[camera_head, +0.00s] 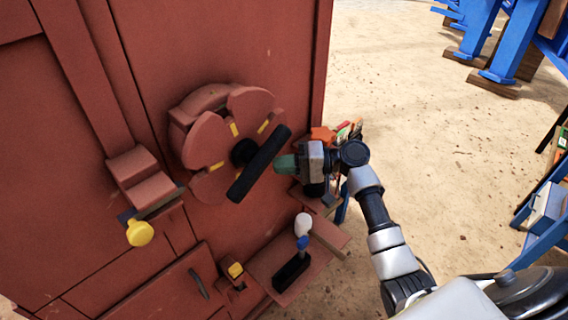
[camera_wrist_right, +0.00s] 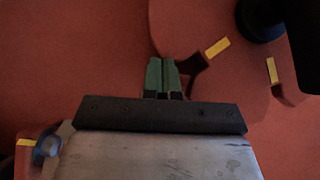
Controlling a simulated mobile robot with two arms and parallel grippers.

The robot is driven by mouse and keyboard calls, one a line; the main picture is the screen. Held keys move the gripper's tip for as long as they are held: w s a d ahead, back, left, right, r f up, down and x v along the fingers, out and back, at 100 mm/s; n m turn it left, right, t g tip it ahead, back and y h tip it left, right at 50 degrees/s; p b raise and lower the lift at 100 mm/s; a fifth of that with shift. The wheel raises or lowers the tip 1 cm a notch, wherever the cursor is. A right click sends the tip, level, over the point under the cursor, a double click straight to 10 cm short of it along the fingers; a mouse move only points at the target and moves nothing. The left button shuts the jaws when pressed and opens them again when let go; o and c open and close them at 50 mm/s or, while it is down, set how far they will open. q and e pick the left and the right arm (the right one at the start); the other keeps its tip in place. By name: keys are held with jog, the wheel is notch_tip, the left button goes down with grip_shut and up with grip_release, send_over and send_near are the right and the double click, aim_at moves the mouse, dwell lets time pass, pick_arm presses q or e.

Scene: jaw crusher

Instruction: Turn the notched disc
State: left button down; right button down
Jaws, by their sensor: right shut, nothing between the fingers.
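The red notched disc (camera_head: 215,135) is mounted on the red machine panel, with yellow marks by its notches and a black bar handle (camera_head: 260,163) standing out from its hub. In the right wrist view part of the disc (camera_wrist_right: 190,22) fills the upper right, with a notch close to the fingertips. My right gripper (camera_head: 286,164), with green fingertips, is just right of the bar in the head view. In the wrist view its fingers (camera_wrist_right: 162,76) are together with nothing between them. I cannot tell whether they touch the disc. My left gripper is not in view.
A yellow knob (camera_head: 140,232) sticks out at lower left. A lever with a white and blue knob (camera_head: 302,230) stands on a ledge below. An orange item (camera_head: 322,135) lies behind my right wrist. Sandy ground (camera_head: 430,150) is open to the right; blue frames (camera_head: 505,45) stand beyond.

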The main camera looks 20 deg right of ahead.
jog(key=shift+s+a+f, duration=0.1)
jog(key=shift+a+f, duration=0.1)
jog(key=shift+f, duration=0.1)
